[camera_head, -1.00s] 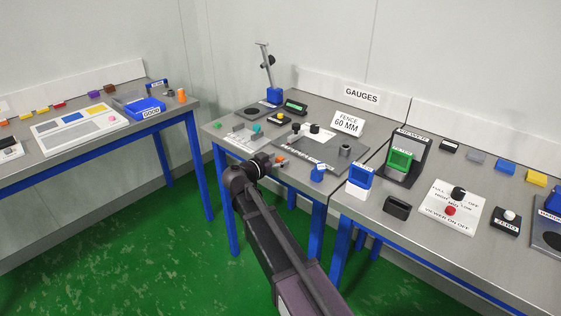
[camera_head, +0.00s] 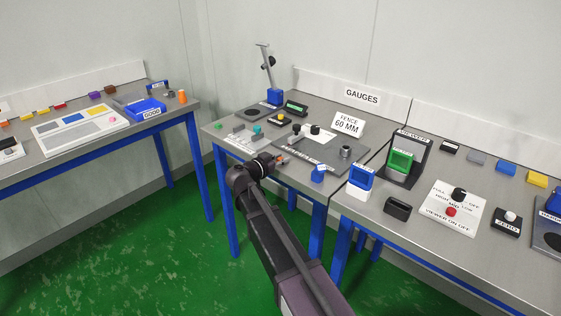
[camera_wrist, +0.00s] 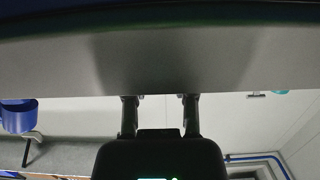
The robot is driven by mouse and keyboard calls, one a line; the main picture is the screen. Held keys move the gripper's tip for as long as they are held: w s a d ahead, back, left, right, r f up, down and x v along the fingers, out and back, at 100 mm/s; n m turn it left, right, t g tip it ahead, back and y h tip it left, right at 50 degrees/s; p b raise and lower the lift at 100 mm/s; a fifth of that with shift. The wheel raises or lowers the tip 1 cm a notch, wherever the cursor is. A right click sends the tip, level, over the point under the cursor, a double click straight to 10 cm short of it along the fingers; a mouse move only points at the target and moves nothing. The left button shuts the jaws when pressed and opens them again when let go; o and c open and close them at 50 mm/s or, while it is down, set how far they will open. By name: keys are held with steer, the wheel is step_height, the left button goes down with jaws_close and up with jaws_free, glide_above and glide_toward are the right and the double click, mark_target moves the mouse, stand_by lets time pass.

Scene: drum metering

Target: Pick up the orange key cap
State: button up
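My gripper (camera_head: 277,159) is low over the front edge of the middle bench, at the left of the grey fixture. In the wrist view its two fingers (camera_wrist: 160,102) stand apart, with nothing visible between them. A small orange piece (camera_head: 284,161) shows right at the fingertips in the head view, partly hidden by the gripper. It may be the orange key cap, but it is too small to be sure. The wrist view shows no orange piece. Whether the fingers touch it, I cannot tell.
The grey fixture (camera_head: 318,150) with black knobs lies behind my gripper. A blue block (camera_head: 318,173) and a blue-topped holder (camera_head: 360,177) stand to the right. A teal piece (camera_head: 257,129) is behind left. The left bench holds an orange cylinder (camera_head: 182,97) and a blue tray (camera_head: 146,108).

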mark_target(280, 158)
steer(key=shift+r, duration=0.15)
stand_by(0.3)
step_height(280, 158, up, 3)
steer(key=p, duration=0.3)
steer(key=s+d+r+p, duration=0.1)
steer(key=s+d+p, duration=0.1)
steer(key=s, duration=1.4)
steer(key=shift+r, duration=0.35)
steer(key=shift+r, duration=0.15)
step_height(280, 158, up, 14)
steer(key=p, duration=1.4)
steer(key=shift+r+p, duration=0.25)
steer(key=shift+p, duration=0.15)
steer(key=shift+a, duration=0.15)
